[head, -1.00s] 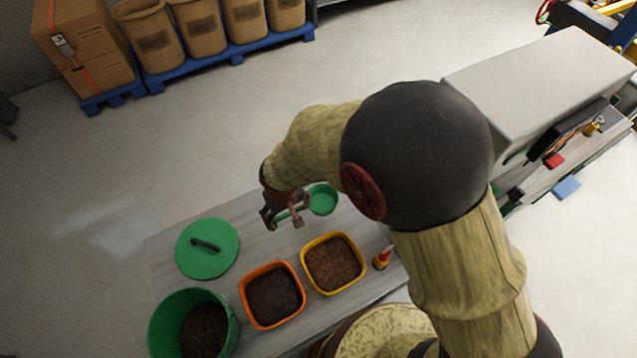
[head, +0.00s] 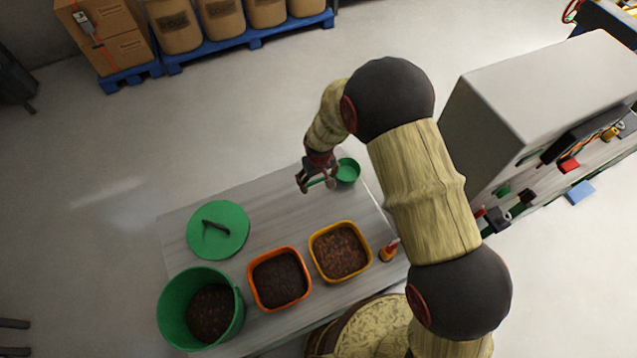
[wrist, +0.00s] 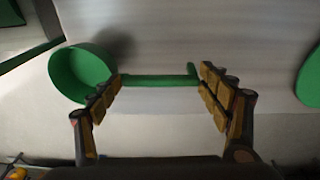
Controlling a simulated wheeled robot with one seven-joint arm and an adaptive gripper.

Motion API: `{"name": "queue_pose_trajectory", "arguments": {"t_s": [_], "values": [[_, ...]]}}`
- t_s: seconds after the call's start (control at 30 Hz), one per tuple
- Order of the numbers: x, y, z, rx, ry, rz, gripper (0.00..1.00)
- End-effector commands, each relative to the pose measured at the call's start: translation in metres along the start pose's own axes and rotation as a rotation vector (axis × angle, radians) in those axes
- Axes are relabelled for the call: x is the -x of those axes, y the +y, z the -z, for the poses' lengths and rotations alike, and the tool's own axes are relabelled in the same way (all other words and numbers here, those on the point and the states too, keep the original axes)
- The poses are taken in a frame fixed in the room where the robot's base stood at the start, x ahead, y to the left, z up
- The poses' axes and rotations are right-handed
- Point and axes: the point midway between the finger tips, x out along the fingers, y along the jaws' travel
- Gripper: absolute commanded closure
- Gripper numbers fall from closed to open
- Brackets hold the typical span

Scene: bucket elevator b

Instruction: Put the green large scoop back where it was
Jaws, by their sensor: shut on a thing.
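The green large scoop (head: 347,172) is at the far right corner of the grey table. My gripper (head: 318,183) is at its handle, to the left of the cup. In the wrist view the scoop's round cup (wrist: 80,72) lies left of my gripper (wrist: 166,88), and its straight handle with a short end piece runs between the two fingers. My gripper is shut on the scoop. The cup overlaps the table's edge in the wrist view. I cannot tell whether the scoop touches the table or hangs just above it.
On the table (head: 263,213) are a green lid (head: 218,238), a green bucket (head: 170,312), an orange bin (head: 279,280), a yellow bin (head: 340,250) and a small red-and-yellow item (head: 389,251). A grey machine (head: 530,90) stands to the right. The table's far middle is clear.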

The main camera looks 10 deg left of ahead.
Motion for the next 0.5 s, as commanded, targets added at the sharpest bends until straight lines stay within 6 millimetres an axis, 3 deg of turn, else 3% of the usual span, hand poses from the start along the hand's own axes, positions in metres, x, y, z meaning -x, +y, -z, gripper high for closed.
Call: {"name": "queue_pose_trajectory", "arguments": {"t_s": [0.2,0.5], "values": [[-0.028,-0.001,-0.003,0.0,-0.001,0.0,0.63],[-0.032,-0.001,-0.004,-0.001,0.001,0.0,0.63]]}}
